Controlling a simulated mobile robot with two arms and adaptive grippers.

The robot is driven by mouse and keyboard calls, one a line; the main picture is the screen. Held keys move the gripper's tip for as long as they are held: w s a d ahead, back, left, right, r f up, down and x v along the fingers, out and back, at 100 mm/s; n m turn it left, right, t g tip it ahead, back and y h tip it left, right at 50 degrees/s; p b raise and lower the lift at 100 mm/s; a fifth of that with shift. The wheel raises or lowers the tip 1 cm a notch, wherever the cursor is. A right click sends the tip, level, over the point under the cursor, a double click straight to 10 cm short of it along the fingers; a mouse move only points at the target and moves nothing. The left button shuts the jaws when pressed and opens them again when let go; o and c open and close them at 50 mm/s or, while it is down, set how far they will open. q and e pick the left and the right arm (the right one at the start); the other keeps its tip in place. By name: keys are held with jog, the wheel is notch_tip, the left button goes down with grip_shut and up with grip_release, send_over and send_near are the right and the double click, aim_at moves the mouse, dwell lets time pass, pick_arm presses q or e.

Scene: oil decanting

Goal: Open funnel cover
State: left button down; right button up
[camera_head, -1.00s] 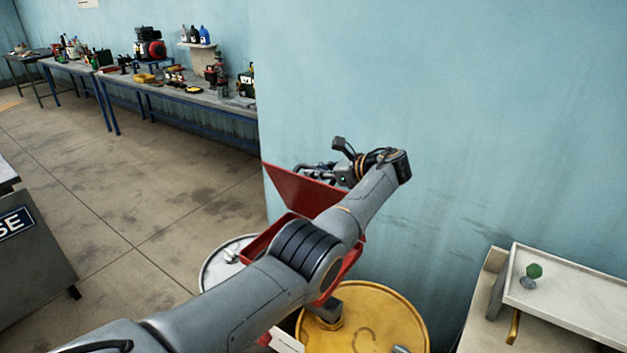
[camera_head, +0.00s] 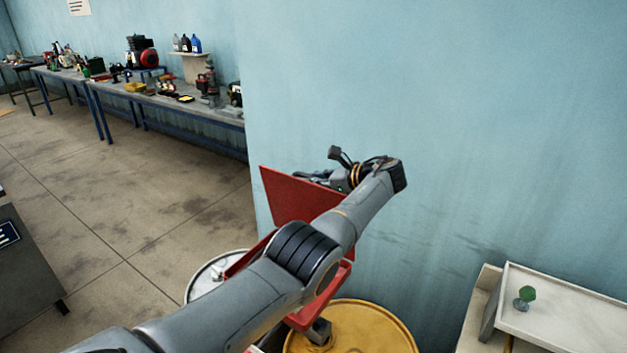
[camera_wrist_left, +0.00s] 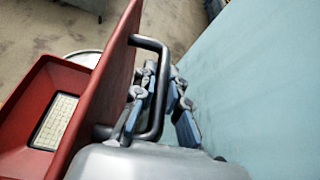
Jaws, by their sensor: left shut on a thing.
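The red funnel cover (camera_head: 292,196) stands raised, close to upright, at the far side of the red funnel (camera_head: 341,283). In the left wrist view the cover (camera_wrist_left: 112,88) shows nearly edge-on, and the open funnel (camera_wrist_left: 20,108) shows a pale mesh (camera_wrist_left: 55,121) inside. My left gripper (camera_head: 322,175) is behind the cover near its top edge. In the left wrist view its blue-padded fingers (camera_wrist_left: 160,92) are shut on the cover's dark bar handle (camera_wrist_left: 150,43). My left forearm hides much of the funnel in the head view. My right gripper is out of view.
The funnel sits over a yellow drum (camera_head: 375,335), with a pale drum (camera_head: 203,280) to its left. A blue wall (camera_head: 470,130) is close behind my left gripper. A white tray (camera_head: 570,315) with a green-knobbed item (camera_head: 525,295) is at the right.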

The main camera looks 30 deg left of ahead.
pick_arm(q)
jog(key=c, duration=1.3)
grip_release()
jog(key=shift+a+r, duration=0.1)
jog(key=shift+r, duration=0.15)
jog(key=shift+c, duration=0.2)
jog(key=shift+s+f, duration=0.1)
jog(key=v, duration=1.2)
